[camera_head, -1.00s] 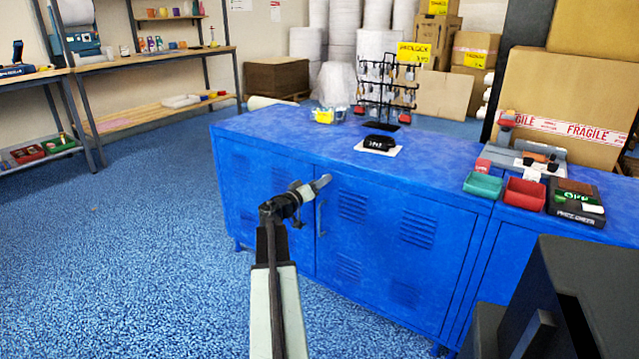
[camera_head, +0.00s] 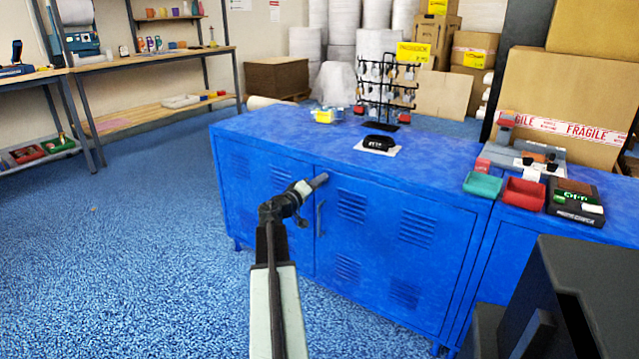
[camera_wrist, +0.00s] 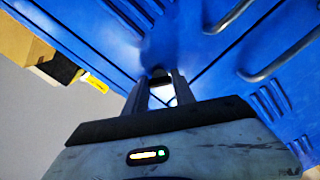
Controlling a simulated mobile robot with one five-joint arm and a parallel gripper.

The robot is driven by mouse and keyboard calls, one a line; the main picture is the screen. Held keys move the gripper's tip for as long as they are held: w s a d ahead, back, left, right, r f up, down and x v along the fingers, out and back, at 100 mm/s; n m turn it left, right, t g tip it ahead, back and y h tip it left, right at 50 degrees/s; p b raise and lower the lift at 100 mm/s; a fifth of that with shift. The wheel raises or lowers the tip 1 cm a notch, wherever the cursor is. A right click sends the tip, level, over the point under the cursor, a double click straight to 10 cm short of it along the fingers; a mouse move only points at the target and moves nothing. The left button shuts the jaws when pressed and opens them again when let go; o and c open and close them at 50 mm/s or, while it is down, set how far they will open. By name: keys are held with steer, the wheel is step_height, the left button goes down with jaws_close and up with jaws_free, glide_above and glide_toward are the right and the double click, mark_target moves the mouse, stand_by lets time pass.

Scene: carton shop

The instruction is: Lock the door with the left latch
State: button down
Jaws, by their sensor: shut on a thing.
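The blue cabinet (camera_head: 450,230) has a left door (camera_head: 245,195) and a right door (camera_head: 385,270), both flush with its front. My gripper (camera_head: 322,179) is at the upper front of the cabinet, by the seam between these doors. In the wrist view, my gripper (camera_wrist: 162,88) has its fingers against the blue front, shut on a small dark part, seemingly the left latch (camera_wrist: 157,73). The fingers mostly hide the latch, so its turn cannot be told. A bar handle (camera_head: 320,217) is below my gripper; two handles show in the wrist view.
On the cabinet top stand a hook rack (camera_head: 385,90), a black device (camera_head: 379,142) on a white sheet, a teal bin (camera_head: 482,186) and a red bin (camera_head: 524,193). Blue floor (camera_head: 150,240) is free to the left. Shelving (camera_head: 150,60) stands at the back left.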

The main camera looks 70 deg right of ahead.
steer(key=n, duration=0.6)
steer(key=shift+n, duration=0.3)
stand_by(0.5)
steer(key=c, duration=1)
jaws_free()
steer(key=shift+c, duration=0.2)
steer(key=v, duration=0.8)
